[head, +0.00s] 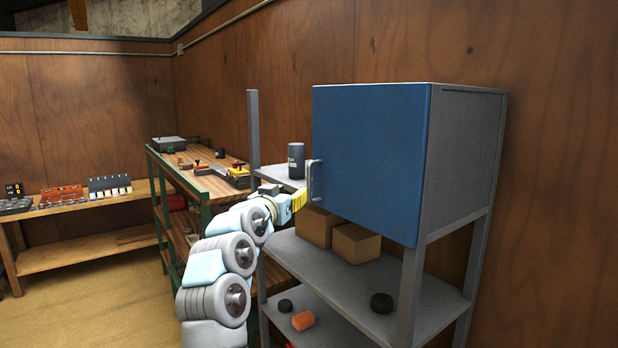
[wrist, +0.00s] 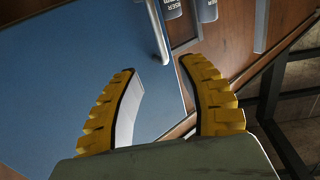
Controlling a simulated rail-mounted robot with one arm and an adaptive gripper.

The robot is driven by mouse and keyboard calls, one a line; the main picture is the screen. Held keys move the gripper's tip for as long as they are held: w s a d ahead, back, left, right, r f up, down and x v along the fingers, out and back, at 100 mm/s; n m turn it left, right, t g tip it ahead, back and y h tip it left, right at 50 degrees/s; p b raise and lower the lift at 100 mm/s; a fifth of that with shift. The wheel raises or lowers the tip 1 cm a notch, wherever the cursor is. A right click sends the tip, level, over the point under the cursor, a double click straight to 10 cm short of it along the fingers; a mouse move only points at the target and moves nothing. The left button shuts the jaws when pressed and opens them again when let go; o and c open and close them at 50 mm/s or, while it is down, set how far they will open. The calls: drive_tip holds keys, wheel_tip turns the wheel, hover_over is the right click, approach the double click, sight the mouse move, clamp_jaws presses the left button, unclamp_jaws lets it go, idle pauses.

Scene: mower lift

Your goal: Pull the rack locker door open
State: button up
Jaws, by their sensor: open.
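The rack locker door (head: 368,160) is a flat blue panel on the front of the grey locker. It looks closed, flush with the locker's front edge. Its grey bar handle (head: 314,181) stands upright at the door's left edge. My gripper (head: 303,197) is at the lower end of the handle in the head view. In the wrist view my gripper (wrist: 160,80) is open, with its two yellow ribbed fingers apart. The handle (wrist: 157,32) shows beyond the fingertips, between their lines. The blue door (wrist: 70,80) lies behind the left finger. I cannot tell whether a finger touches the handle.
The grey rack's shelves (head: 345,275) hold cardboard boxes (head: 355,243), a dark can (head: 296,160), black pucks and an orange block. A workbench with tools (head: 205,180) stands behind my arm. Open floor (head: 110,290) lies to the left.

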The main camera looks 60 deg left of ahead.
sight(309, 180)
drive_tip(key=p+x, duration=0.2)
drive_tip(key=x, duration=0.5)
drive_tip(key=shift+w+a+r, duration=0.1)
drive_tip(key=shift+w+r, duration=0.05)
drive_tip(key=shift+w, duration=0.05)
drive_tip(key=shift+w+a, duration=0.15)
drive_tip(key=shift+a, duration=0.1)
drive_tip(key=shift+p+x, duration=1.2)
drive_tip(key=shift+x, duration=0.7)
drive_tip(key=shift+w+a+p, duration=0.3)
drive_tip(key=shift+w, duration=0.15)
drive_tip(key=shift+w, duration=0.1)
clamp_jaws()
